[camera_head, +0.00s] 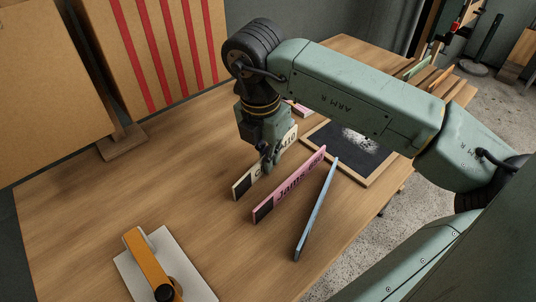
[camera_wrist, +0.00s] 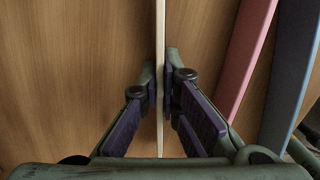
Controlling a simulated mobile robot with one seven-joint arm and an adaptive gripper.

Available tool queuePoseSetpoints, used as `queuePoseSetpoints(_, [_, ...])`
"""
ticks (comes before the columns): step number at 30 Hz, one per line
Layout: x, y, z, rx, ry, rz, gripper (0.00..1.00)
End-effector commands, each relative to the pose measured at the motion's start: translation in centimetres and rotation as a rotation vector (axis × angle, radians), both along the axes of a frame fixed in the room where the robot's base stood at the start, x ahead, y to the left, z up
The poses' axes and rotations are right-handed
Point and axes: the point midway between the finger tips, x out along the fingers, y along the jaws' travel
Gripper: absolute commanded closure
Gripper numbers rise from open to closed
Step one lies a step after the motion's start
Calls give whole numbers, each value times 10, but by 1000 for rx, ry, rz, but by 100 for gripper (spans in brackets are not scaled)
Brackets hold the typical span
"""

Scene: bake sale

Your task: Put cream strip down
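The cream strip (camera_head: 246,184) is a thin board with dark lettering and a dark end, standing on its long edge. My gripper (camera_head: 266,168) is over its middle, pointing down. In the wrist view, the strip's thin top edge (camera_wrist: 160,40) runs between my two fingers, and the finger pads (camera_wrist: 160,85) press close on both sides. The strip is upright at or just above the tabletop; I cannot tell whether its lower edge touches. My fingers and wrist hide part of its lettering.
A pink lettered strip (camera_head: 290,186) and a blue strip (camera_head: 316,210) stand on edge to the right. A framed chalkboard (camera_head: 384,169) lies behind them. A white board with an orange-handled tool (camera_head: 146,262) is at front left. The wooden table (camera_head: 100,215) is clear at left.

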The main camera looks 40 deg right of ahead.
Motion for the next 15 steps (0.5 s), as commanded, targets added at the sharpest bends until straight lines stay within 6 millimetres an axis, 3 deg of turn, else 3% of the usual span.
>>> queuePoseSetpoints(12, [0,0,-8,-1,0,0,100])
queuePoseSetpoints(15, [0,0,-6,-1,0,1,90])
